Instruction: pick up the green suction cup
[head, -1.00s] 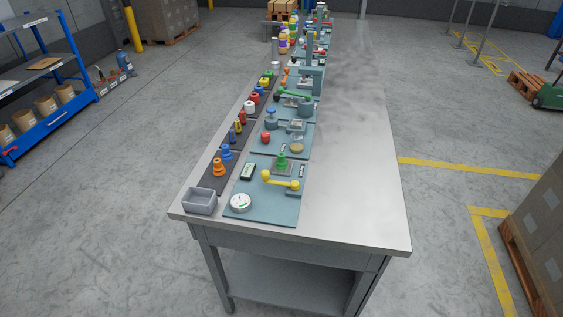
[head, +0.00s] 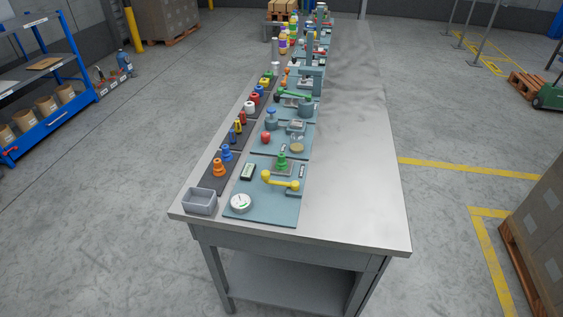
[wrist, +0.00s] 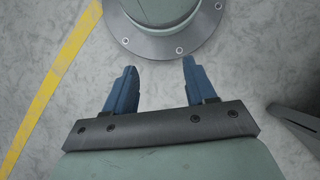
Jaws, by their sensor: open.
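The green suction cup (head: 282,161) appears in the head view as a small stepped green piece. It stands upright on a grey plate on the nearest blue-grey panel (head: 258,212). An orange suction cup (head: 219,169) and a blue one (head: 227,153) of similar shape stand on a dark strip to its left. My gripper (wrist: 157,70) shows only in the wrist view. Its two blue fingers are apart with nothing between them, over the floor beside a round bolted base. The green suction cup is not in the wrist view.
A yellow lever (head: 280,183) lies just in front of the green suction cup. A white dial (head: 241,203) and a grey bin (head: 199,201) are nearer the front. More panels with fittings run back along the table (head: 355,205). The table's right side is bare.

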